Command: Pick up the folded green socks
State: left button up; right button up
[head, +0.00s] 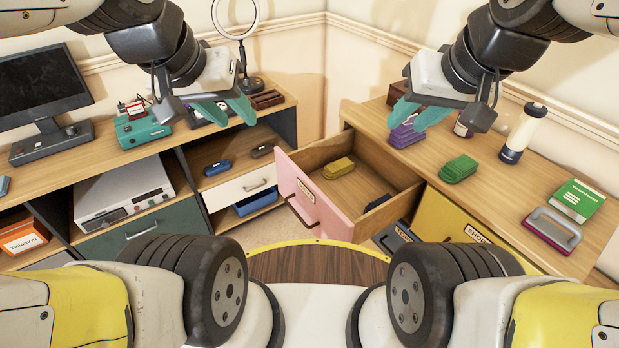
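The folded green socks (458,168) lie on top of the wooden cabinet on the right, clear of other items. My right gripper (405,126) is open, its teal fingers apart with nothing held between them. It hangs to the left of the green socks, in front of a folded purple bundle (405,136) that it partly covers. My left gripper (228,117) is open and empty over the left desk, far from the socks.
A pink-fronted drawer (310,200) stands open, with a yellow folded bundle (338,168) inside. A white and blue bottle (523,133), a green box (577,200) and a red, grey-handled item (552,230) stand right of the socks. Bare wood surrounds the socks.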

aim_at(458, 169)
jog(key=i+z, duration=0.1)
jog(key=z, duration=1.1)
